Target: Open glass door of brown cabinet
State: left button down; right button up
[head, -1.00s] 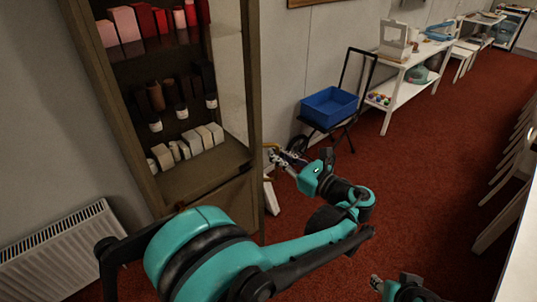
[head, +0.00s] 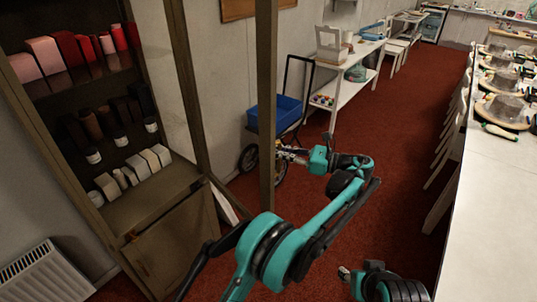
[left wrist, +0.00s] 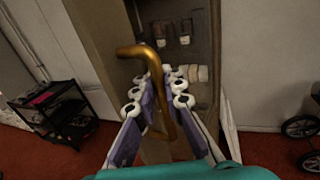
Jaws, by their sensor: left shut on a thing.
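The brown cabinet (head: 168,255) stands at the left in the head view, its shelves showing. Its glass door (head: 228,90) stands swung out, with the brown outer post (head: 266,95) well away from the cabinet body. My left gripper (head: 288,155) is at this post. In the left wrist view, the bent brass handle (left wrist: 140,52) runs between the fingers of my left gripper (left wrist: 158,85), which is shut on it. My right gripper (head: 345,273) is low in the head view, away from the cabinet; its jaws are too small to read.
A trolley with a blue bin (head: 286,112) stands behind the door post. A radiator (head: 38,285) is at the lower left. A long white table (head: 490,230) runs along the right. Red carpet (head: 345,125) is free between. A black cart (left wrist: 60,110) shows in the left wrist view.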

pick_arm(q)
jog(key=shift+w+d+g, duration=0.5)
jog(key=shift+w+d, duration=0.45)
jog(key=shift+w, duration=0.1)
jog(key=shift+n, duration=0.3)
jog(key=c, duration=1.6)
grip_release()
jog(key=shift+r, duration=0.1)
